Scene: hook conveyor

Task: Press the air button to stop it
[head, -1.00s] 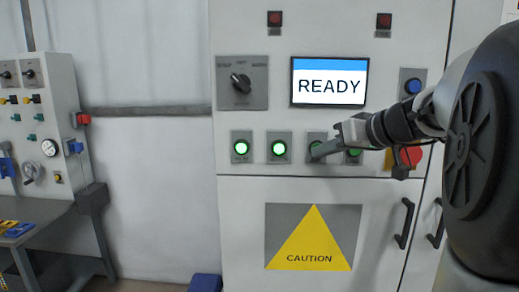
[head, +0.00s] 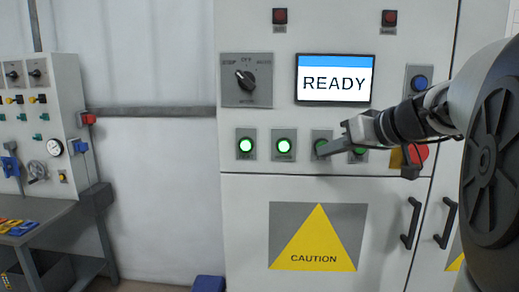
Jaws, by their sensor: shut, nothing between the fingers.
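The first button (head: 245,145) and the second button (head: 284,146) are in full view and glow green. The button labels are too small to read, so I cannot tell which one is the air button.
A screen (head: 334,80) reads READY above the row, with a rotary selector (head: 246,80) to its left. A red button (head: 418,153) and a blue button (head: 419,83) are at the right. A workbench panel (head: 40,125) stands at the far left.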

